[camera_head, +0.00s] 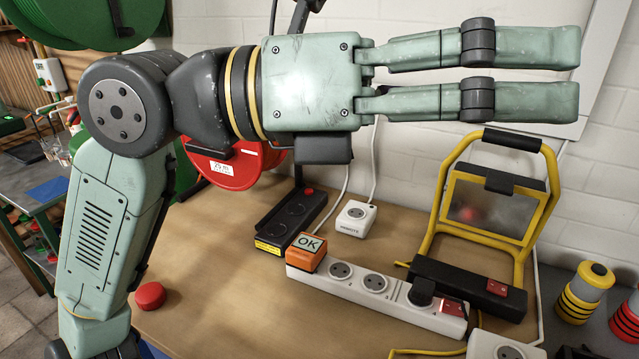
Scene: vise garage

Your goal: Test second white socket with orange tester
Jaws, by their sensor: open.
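The orange tester (305,253) sits at the left end of the white power strip (390,304), with a screen on top reading "OK". It seems to be on the first socket there, which it hides. To its right are an empty white socket (341,270), another empty socket (375,283), and one with a black plug (421,291). A red switch (452,308) is at the strip's right end. My gripper (570,75) is open and empty, high above the bench, pointing right. Its two fingers are parallel with a narrow gap.
A black power strip (291,218) and a white cube socket (355,219) stand behind. A work lamp with a yellow frame (439,210) and a black switch box (467,285) stand to the right. A red button (150,295) lies on the bench (225,310), whose front left is mostly clear.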

